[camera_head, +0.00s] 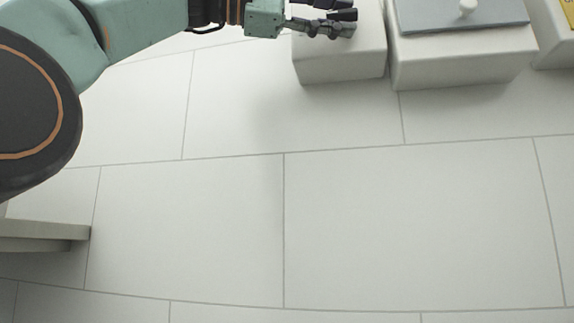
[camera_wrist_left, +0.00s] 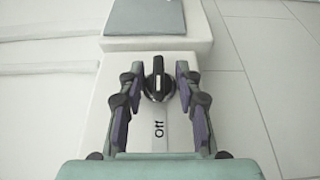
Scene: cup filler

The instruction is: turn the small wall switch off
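The small switch is a dark round knob (camera_wrist_left: 158,82) with a raised grip and a pale line on it, on a white box (camera_wrist_left: 95,140). The word "Off" is printed on a pale strip below the knob in the left wrist view. My left gripper (camera_wrist_left: 158,72) has its fingers spread, one on each side of the knob, with small gaps visible. In the head view my left gripper (camera_head: 335,22) is over the same white box (camera_head: 340,65) at the top, and the knob is not visible there. My right gripper is not in view.
A larger white box (camera_head: 460,65) with a grey plate (camera_head: 430,18) and white knob (camera_head: 467,8) stands just right of the switch box. Another box with a yellow face (camera_head: 568,12) is at the far right. A pale ledge (camera_head: 45,232) is at lower left. The tiled surface between is bare.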

